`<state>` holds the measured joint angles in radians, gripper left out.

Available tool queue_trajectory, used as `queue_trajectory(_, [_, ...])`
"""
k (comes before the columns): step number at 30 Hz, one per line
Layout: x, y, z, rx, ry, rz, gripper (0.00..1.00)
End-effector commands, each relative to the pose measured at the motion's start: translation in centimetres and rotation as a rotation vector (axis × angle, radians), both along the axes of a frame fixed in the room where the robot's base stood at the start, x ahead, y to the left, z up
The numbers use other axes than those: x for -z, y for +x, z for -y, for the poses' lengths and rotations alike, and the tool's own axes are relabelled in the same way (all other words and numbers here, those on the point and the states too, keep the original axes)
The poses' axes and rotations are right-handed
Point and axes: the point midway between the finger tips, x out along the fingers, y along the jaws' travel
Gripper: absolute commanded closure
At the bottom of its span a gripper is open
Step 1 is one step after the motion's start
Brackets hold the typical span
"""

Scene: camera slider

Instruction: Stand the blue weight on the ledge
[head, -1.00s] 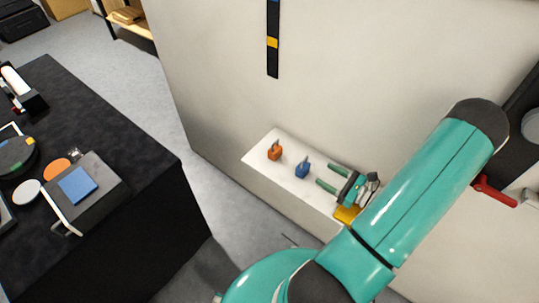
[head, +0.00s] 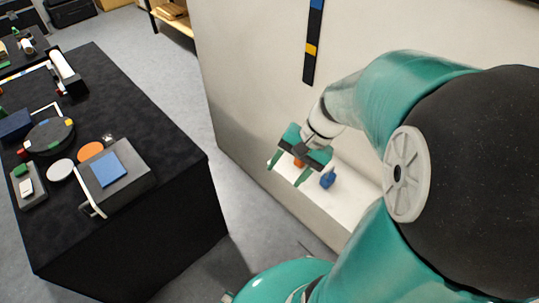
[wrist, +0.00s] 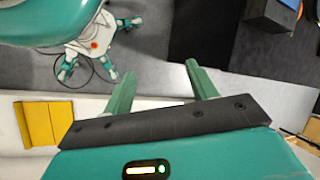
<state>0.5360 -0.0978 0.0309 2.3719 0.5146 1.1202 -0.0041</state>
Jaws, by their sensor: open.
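The blue weight (head: 327,180) sits on the white ledge (head: 350,207) along the foot of the pale wall, with a small grey piece on top. My gripper (head: 288,173) is open and empty, left of the blue weight in the head view and apart from it. Its teal fingers point down and to the left. An orange weight (head: 299,163) shows partly behind the gripper. In the wrist view the two fingers (wrist: 160,80) are spread with nothing between them, and the blue weight is not in sight.
A yellow pad (wrist: 40,123) lies at the left of the wrist view. A black table (head: 165,165) with several items stands left of the wall, across a strip of grey floor (head: 238,185). A black strip with a yellow band (head: 311,50) is on the wall.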

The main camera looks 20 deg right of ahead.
Motion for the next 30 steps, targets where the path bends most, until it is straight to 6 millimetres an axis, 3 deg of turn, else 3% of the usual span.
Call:
queue_trajectory(6, [-4.8, -1.4, -3.3, -0.298, -0.300, 0.203, 0.42])
queue_trajectory(15, [-10.7, -3.3, -6.1, -0.592, -0.615, 0.521, 0.42])
queue_trajectory(20, [-11.9, -3.7, -6.5, -0.640, -0.671, 0.589, 0.42])
queue_trajectory(30, [-11.9, -3.7, -6.4, -0.641, -0.673, 0.591, 0.42])
